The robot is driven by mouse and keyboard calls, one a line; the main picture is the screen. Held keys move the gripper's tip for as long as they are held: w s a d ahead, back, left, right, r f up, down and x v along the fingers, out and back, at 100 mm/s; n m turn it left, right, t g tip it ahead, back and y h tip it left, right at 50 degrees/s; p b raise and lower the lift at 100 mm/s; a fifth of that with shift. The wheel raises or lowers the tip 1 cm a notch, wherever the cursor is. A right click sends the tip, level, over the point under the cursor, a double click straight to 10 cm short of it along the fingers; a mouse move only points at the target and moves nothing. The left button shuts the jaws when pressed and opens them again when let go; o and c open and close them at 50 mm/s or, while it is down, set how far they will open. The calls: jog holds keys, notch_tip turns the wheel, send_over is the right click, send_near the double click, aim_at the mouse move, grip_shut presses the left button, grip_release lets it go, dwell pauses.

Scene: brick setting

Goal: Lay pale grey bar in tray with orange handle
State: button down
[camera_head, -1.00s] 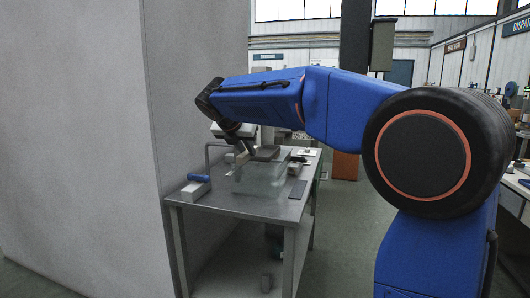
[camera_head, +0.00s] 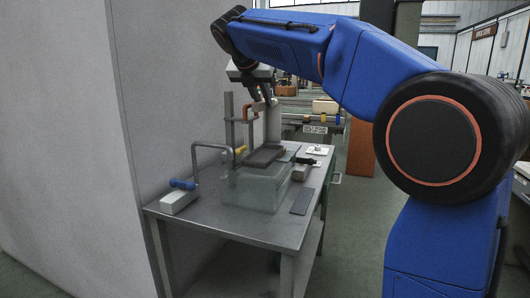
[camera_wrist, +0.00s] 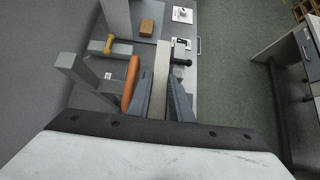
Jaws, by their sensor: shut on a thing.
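My gripper (camera_head: 262,98) is raised above the table. In the wrist view my gripper (camera_wrist: 162,100) has a pale grey bar (camera_wrist: 168,60) between its two fingers. In the head view the bar (camera_head: 273,122) appears to hang below the fingers. An orange handle (camera_head: 250,111) is close to the left of the bar; it also shows in the wrist view (camera_wrist: 131,83), beside a grey post (camera_wrist: 80,72). Whether the orange handle belongs to this piece I cannot tell.
The metal table (camera_head: 225,228) also holds a block with a blue-gripped bent rod (camera_head: 180,200), a yellow handle (camera_head: 240,150) and a dark flat plate (camera_head: 302,201). A brown block (camera_wrist: 147,28) shows in the wrist view. A grey wall (camera_head: 60,150) stands left. The front table edge is clear.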

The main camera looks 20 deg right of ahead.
notch_tip(320, 180, down, 16)
jog(key=shift+f, duration=0.2)
dwell(0.4)
jog(key=shift+f, duration=0.15)
jog(key=c, duration=1.6)
grip_release()
